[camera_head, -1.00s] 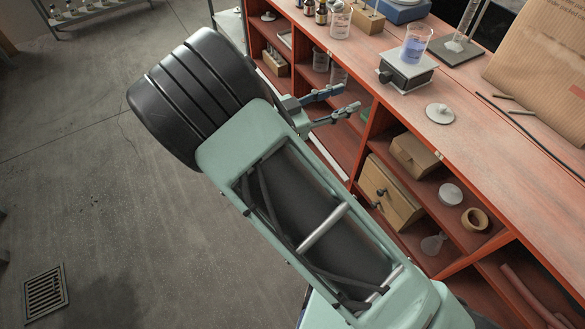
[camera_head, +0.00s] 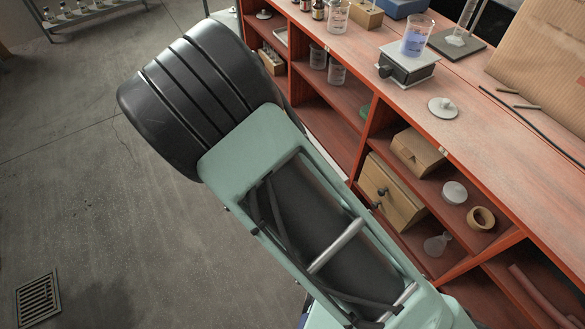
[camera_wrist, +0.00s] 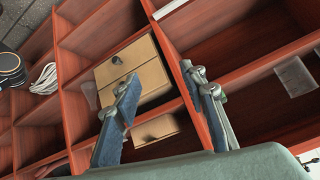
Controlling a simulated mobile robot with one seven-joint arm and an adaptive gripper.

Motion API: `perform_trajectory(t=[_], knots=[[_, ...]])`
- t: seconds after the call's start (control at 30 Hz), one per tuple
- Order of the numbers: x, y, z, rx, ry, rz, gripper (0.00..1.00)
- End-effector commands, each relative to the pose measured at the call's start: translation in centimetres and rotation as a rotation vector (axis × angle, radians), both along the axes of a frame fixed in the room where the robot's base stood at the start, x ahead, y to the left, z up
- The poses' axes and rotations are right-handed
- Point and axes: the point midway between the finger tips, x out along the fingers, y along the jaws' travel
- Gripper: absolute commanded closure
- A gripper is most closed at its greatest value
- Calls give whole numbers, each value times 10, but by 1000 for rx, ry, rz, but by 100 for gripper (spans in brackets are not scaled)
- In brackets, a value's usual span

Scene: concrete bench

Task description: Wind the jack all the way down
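The jack (camera_head: 405,68) is a small dark block with a pale top plate, near the front edge of the red bench top in the head view. A dark knob shows on its left front side. A glass beaker (camera_head: 416,38) with blue liquid stands upright on its plate. My gripper (camera_wrist: 160,82) shows in the wrist view with its two fingers apart and nothing between them. It points toward the red shelves below the bench top. In the head view my own arm hides the gripper. I cannot make out the jack in the wrist view.
A pale lid with a knob (camera_head: 443,107) lies right of the jack. Dark rods (camera_head: 530,118), a large cardboard sheet (camera_head: 545,50) and more glassware occupy the bench top.

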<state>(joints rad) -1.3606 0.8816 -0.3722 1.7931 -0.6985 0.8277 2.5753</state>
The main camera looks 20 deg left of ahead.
Motion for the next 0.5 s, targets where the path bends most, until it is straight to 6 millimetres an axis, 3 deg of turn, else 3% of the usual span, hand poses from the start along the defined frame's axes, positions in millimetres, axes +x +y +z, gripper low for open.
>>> perform_trajectory(t=[0.2,0.5], knots=[[-18,31,-25,138,63,-9,61],[-29,52,-37,229,98,-15,61]])
